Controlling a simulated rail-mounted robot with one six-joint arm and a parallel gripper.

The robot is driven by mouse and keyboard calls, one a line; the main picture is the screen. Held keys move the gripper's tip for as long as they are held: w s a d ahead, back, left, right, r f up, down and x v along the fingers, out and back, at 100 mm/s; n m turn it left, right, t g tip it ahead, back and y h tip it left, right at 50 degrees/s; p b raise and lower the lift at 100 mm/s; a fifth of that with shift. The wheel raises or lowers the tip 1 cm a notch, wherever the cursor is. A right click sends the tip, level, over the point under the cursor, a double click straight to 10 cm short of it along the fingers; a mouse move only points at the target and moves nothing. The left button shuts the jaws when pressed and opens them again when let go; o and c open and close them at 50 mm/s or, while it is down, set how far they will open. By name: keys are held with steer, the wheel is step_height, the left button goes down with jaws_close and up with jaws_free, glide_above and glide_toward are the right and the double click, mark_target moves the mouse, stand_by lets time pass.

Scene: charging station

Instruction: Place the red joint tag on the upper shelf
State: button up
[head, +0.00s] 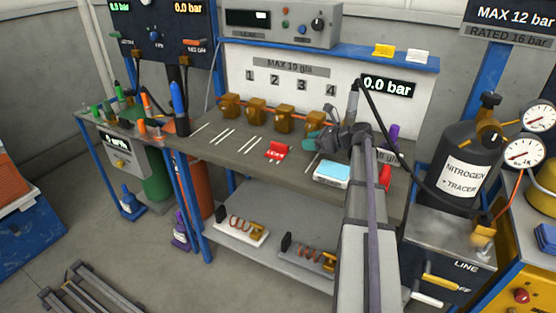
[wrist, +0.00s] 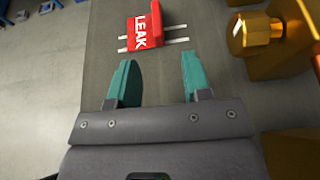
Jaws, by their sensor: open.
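The red joint tag (head: 277,149), marked LEAK, lies on the grey workbench (head: 235,152), across thin pale rods. The wrist view shows the tag (wrist: 148,27) just beyond my fingertips, on top of two rods. My gripper (head: 312,142) is a little to the right of the tag in the head view. In the wrist view its teal fingers (wrist: 157,75) are apart with nothing between them. The blue upper shelf (head: 357,52) runs along the back above the bench, with a yellow tag (head: 383,50) and a white tag (head: 419,56) on its right part.
Several brass fittings (head: 256,111) stand in a row behind the tag; one fitting (wrist: 250,33) is close on the right in the wrist view. A grey instrument (head: 283,25) occupies the shelf's left part. A pale blue-topped box (head: 332,173) lies on the bench near my arm.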

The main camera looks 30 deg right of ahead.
mark_target(281, 144)
steer(key=b+x, duration=0.2)
steer(key=x, duration=0.3)
steer(key=shift+w+a+f, duration=0.15)
steer(key=shift+a, duration=0.05)
steer(key=b+x, duration=0.2)
steer(key=x, duration=0.3)
steer(key=shift+w+a, duration=0.1)
steer(key=shift+a, duration=0.2)
steer(key=shift+c, duration=0.2)
jaws_close()
